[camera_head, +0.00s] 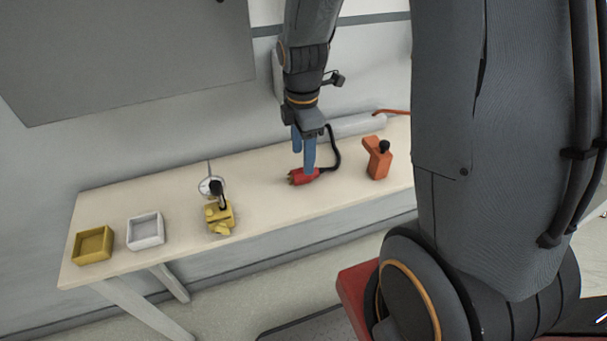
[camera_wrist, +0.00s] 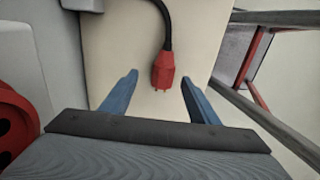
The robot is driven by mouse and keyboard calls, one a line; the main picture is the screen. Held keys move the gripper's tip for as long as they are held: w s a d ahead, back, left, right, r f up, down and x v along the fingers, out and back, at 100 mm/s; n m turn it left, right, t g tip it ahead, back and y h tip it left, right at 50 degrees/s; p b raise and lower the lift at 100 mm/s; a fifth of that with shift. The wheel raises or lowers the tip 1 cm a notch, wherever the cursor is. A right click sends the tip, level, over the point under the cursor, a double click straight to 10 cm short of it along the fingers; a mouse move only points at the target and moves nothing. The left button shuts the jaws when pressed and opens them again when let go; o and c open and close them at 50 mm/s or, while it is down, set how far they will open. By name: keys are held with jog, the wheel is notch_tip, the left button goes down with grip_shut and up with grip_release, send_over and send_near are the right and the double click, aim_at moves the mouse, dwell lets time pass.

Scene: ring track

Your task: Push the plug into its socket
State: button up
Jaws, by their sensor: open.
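The red plug (camera_head: 303,177) lies on the table with its black cable curving up and back from it. In the wrist view the plug (camera_wrist: 163,72) shows between the two blue fingers of my gripper (camera_wrist: 158,77), with gaps on both sides and its pins toward the palm. My gripper (camera_head: 303,157) is open, pointing down at the plug in the head view. A red round part with dark holes (camera_wrist: 14,125) is cut off at the left edge of the wrist view; it may be the socket, but I cannot tell for sure.
An orange block with a black knob (camera_head: 378,160) stands right of the plug. A yellow fixture (camera_head: 219,216), a white tray (camera_head: 131,235) and a yellow tray (camera_head: 76,253) stand to the left on the table (camera_head: 262,200). A wall runs behind. Bare tabletop lies left of the plug.

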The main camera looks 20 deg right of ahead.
jog(key=f, duration=0.2)
jog(key=f+p, duration=0.1)
jog(key=f, duration=0.1)
jog(key=shift+s, duration=0.4)
jog(key=shift+f, duration=0.5)
jog(key=shift+w, duration=0.1)
jog(key=shift+c, duration=0.2)
jog(key=c, duration=1.3)
jog(key=shift+o, duration=0.2)
jog(key=shift+r, duration=0.1)
notch_tip(320, 180, up, 18)
jog(key=b, duration=0.2)
